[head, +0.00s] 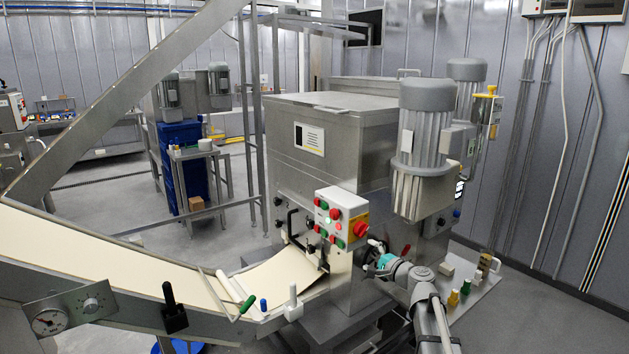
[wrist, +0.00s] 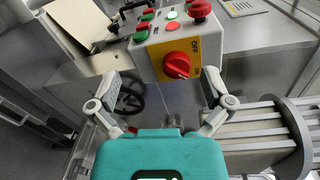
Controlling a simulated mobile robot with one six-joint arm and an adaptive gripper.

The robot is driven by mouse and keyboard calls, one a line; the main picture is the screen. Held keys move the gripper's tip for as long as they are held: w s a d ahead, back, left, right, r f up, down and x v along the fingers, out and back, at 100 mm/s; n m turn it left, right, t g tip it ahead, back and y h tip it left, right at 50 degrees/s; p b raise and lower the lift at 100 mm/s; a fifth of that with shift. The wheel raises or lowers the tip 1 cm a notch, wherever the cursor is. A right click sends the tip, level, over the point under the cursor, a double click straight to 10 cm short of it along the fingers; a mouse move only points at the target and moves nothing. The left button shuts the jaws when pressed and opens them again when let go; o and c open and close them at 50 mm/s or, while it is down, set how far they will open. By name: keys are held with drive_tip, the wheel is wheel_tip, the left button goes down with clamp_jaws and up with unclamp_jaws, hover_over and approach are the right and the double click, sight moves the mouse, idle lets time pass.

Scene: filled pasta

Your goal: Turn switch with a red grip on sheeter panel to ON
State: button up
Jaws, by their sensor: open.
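The sheeter panel (head: 340,217) is a light grey box with several red and green buttons on the machine's front. Its switch with a red grip (head: 360,229) sits on a yellow plate at the panel's right side. In the wrist view the red grip (wrist: 177,65) is just beyond my fingers, near the upper middle. The yellow plate (wrist: 158,71) carries OFF and ON lettering to the right of the grip. I cannot tell for sure which mark the grip points to. My gripper (wrist: 160,91) is open and empty, its fingers spread below the switch, apart from it.
A red mushroom button (wrist: 200,10) stands out from the panel near the switch. A large grey motor (head: 425,140) is close on the right. A black handwheel (wrist: 131,97) shows behind my left finger. A dough conveyor (head: 110,255) runs in from the left.

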drive_tip(key=s+a+f+n+g+h, duration=0.1)
drive_tip(key=s+a+f+n+g, duration=0.2)
drive_tip(key=s+f+n+g, duration=0.25)
drive_tip(key=s+a+f+n+g+h, duration=0.2)
drive_tip(key=s+a+f+n+g, duration=0.15)
drive_tip(key=s+f, duration=0.4)
drive_tip(key=s+d+f+n+g+h, duration=0.2)
drive_tip(key=s+d+h, duration=0.1)
drive_tip(key=s, duration=0.5)
drive_tip(key=s+d+f+n+g+h, duration=0.2)
drive_tip(key=s+d+h, duration=0.2)
drive_tip(key=s, duration=0.4)
drive_tip(key=shift+s+f+g, duration=0.15)
drive_tip(key=shift+s+g, duration=0.05)
drive_tip(key=shift+g, duration=0.2)
idle(0.7)
